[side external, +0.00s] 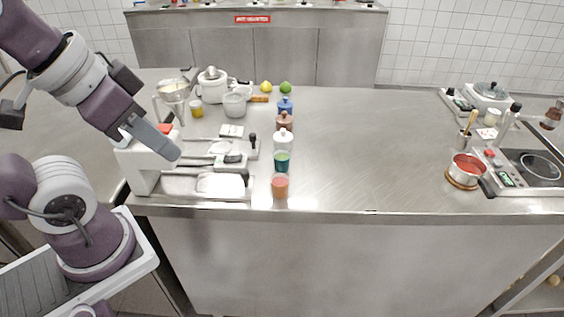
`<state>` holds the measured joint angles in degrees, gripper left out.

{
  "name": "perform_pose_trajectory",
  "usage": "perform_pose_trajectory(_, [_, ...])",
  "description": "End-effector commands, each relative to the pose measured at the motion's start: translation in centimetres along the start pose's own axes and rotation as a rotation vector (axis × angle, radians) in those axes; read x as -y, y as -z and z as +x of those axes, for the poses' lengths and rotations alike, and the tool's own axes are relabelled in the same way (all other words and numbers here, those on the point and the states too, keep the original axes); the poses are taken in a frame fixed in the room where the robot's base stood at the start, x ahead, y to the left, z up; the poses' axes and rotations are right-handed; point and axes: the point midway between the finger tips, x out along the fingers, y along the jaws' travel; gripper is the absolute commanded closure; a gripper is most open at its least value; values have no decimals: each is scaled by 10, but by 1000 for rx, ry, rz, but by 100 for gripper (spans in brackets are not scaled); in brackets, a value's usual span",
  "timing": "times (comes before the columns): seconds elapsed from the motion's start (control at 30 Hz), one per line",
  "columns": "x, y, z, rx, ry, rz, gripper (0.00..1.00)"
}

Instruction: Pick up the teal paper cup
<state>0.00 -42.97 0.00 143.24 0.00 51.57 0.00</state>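The teal cup (282,162) stands upright on the steel counter, in a row of small containers near the counter's front edge. It is between a white jar (283,139) behind it and an orange-red cup (280,187) in front of it. My gripper (172,152) is well to the left of the teal cup, above a white machine at the counter's left end. It points down and to the right. Its fingers show as one grey block from this side, so I cannot tell whether they are open. No held thing shows.
A brown jar (284,121) and a blue container (285,104) continue the row behind. A slicer-like white machine (145,165) and metal trays (220,186) lie left of the cup. A red-filled pot (467,168) stands far right. The counter between is clear.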

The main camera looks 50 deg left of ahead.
Motion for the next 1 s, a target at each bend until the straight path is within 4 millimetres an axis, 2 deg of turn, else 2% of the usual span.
perform_pose_trajectory(0.03, [0,0,0,0,0,0,76])
perform_pose_trajectory(0.23, [0,0,0,0,0,0,37])
perform_pose_trajectory(0.53, [0,1,0,2,0,-3,37])
perform_pose_trajectory(0.57, [0,4,0,6,-1,-12,37])
perform_pose_trajectory(0.67, [2,31,8,50,-5,-86,37])
perform_pose_trajectory(0.77, [7,79,34,123,7,-233,37])
perform_pose_trajectory(0.83, [12,114,65,174,31,-346,37])
perform_pose_trajectory(0.9, [19,142,106,222,70,-458,37])
perform_pose_trajectory(1.0, [29,167,170,276,139,-592,37])
